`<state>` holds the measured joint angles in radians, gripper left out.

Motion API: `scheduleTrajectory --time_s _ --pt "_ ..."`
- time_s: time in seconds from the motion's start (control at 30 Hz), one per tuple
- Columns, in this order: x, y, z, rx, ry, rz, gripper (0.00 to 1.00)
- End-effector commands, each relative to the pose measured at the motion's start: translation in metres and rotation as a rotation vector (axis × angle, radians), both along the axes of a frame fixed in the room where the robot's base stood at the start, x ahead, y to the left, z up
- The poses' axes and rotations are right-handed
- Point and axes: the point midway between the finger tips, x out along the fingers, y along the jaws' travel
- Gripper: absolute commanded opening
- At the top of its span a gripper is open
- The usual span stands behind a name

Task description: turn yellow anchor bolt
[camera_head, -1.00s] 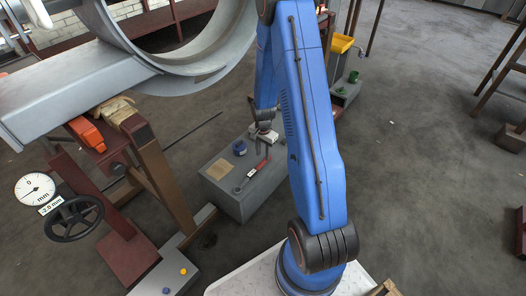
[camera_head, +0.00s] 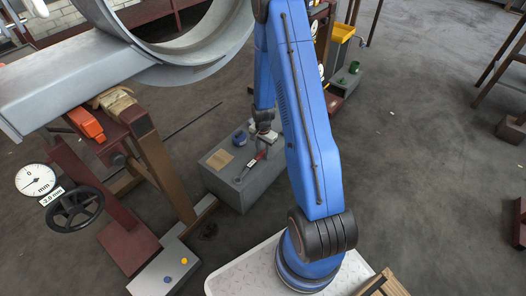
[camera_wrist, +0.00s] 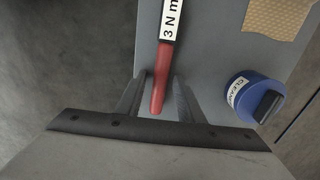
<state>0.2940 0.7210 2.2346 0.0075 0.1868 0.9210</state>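The yellow anchor bolt (camera_head: 183,261) sits on a pale grey plate at the lower left of the head view, beside a blue bolt (camera_head: 167,279). A torque wrench with a red handle (camera_wrist: 160,80) and a white label reading "3 N m" (camera_wrist: 176,18) lies on a grey block; it also shows in the head view (camera_head: 250,169). My gripper (camera_wrist: 157,92) is open, with one finger on each side of the red handle's end. Gaps show between fingers and handle. In the head view my gripper (camera_head: 264,143) is over the block, partly beside my blue arm.
The grey block (camera_head: 238,196) also bears a blue round container (camera_wrist: 252,97) and a tan cloth or pad (camera_wrist: 280,14). A dial gauge (camera_head: 36,181) and black handwheel (camera_head: 75,209) stand at left. A large metal ring (camera_head: 190,70) is overhead. Open floor lies at right.

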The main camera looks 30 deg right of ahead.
Motion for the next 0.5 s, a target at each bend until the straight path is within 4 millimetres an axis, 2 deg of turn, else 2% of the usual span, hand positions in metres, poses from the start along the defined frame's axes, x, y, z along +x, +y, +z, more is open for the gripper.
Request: scheduleTrajectory --time_s 0.07,0.2,0.5 --pt "0.0 0.0 0.0001 0.0 0.0 0.0 0.34" --pt "0.0 0.0 0.0002 0.0 0.0 0.0 0.01" --pt "0.0005 -0.0002 0.0056 -0.001 -0.001 0.0 0.0"
